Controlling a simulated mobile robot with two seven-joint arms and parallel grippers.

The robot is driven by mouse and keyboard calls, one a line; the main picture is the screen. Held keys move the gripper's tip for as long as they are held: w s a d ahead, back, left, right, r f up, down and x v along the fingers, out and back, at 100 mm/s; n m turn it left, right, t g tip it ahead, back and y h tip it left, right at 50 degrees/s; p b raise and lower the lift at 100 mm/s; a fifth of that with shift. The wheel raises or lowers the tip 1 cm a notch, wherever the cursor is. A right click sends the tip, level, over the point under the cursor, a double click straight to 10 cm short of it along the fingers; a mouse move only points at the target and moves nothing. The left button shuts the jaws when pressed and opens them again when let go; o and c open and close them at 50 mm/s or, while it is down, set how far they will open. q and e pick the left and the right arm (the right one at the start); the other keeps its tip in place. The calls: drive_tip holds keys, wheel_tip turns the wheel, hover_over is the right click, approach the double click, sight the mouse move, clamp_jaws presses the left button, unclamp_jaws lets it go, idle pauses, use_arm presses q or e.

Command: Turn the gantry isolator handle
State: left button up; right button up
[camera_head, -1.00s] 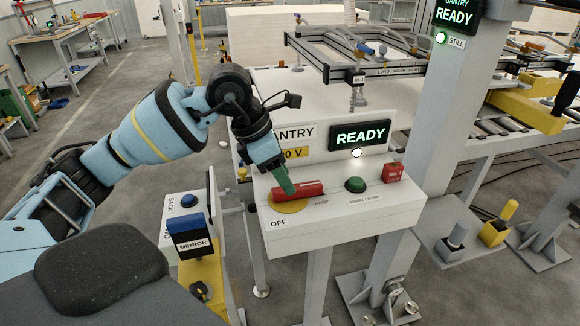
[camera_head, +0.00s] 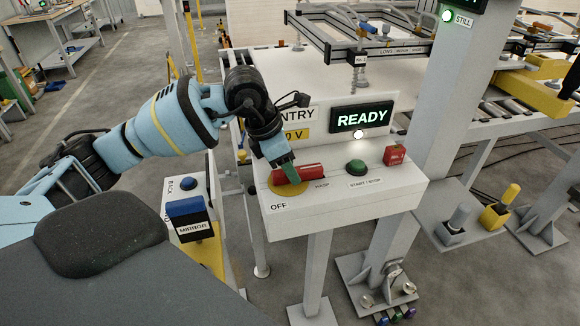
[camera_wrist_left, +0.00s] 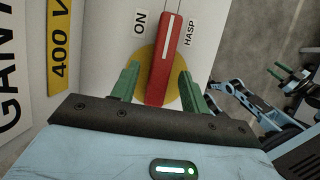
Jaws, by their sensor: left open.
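The red isolator handle (camera_head: 300,172) sits on a yellow disc (camera_head: 284,187) on the white control box. In the head view it lies roughly left to right, its far end toward the HASP label. My left gripper (camera_head: 287,172) is at the handle's left end. In the left wrist view the handle (camera_wrist_left: 165,60) lies between the two green fingers of my left gripper (camera_wrist_left: 159,84), which are open with a gap on each side. ON stands to the handle's left there, HASP to its right. The OFF label (camera_head: 279,206) is on the box's front edge.
A green button (camera_head: 356,167) and a small red block (camera_head: 395,154) are on the same box, right of the handle. A display reading READY (camera_head: 361,117) stands behind. A grey post (camera_head: 440,110) rises at the right. A MIRROR box (camera_head: 190,220) stands at the left.

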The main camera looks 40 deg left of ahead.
use_arm(q)
drive_tip(key=shift+w+d+f, duration=0.15)
drive_tip(key=shift+f, duration=0.35)
clamp_jaws()
